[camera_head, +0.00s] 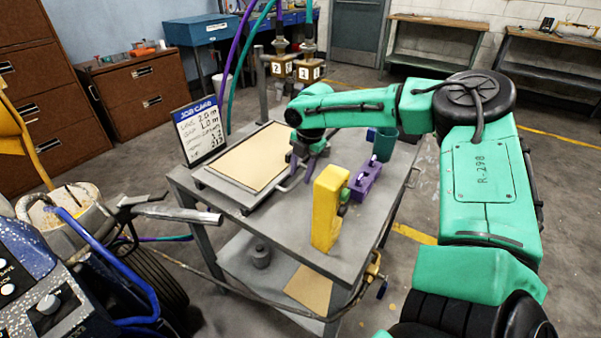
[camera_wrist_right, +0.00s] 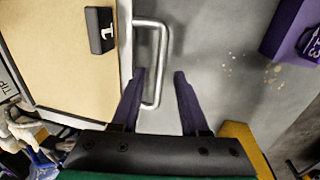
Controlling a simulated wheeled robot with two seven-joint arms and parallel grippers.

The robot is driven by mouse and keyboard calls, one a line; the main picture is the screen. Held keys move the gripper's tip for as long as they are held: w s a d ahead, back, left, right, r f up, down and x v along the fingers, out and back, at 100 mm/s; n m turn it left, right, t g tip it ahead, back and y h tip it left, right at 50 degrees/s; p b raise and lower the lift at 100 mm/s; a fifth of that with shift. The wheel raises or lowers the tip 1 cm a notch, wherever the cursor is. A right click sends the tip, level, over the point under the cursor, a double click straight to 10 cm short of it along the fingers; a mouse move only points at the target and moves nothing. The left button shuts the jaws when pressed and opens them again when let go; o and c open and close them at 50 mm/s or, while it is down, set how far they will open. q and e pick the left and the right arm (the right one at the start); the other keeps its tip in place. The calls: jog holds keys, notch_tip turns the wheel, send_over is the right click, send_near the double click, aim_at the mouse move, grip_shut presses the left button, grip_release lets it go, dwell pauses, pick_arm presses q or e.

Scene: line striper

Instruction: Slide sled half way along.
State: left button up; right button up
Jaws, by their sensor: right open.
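The sled appears to be a flat metal frame (camera_head: 228,188) with a tan sheet (camera_head: 250,157), lying on the grey cart top. A bent silver handle (camera_wrist_right: 165,50) is on its right edge. In the head view my right gripper (camera_head: 298,168) points down at that edge and partly hides the handle. In the right wrist view my right gripper (camera_wrist_right: 160,88) is open, with its two purple fingers on either side of the handle's near part. Neither finger clearly touches it, and I cannot tell the height gap. My left gripper is not in view.
A yellow block (camera_head: 327,205), a purple holder (camera_head: 365,180) and a green cup (camera_head: 385,145) stand right of the sled. A job card (camera_head: 200,130) stands behind its left side. A black block marked 1 (camera_wrist_right: 99,30) sits by the sheet. A striping machine (camera_head: 60,285) is at left.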

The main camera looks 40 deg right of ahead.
jog(key=shift+f, duration=0.2)
grip_shut()
dwell(1.3)
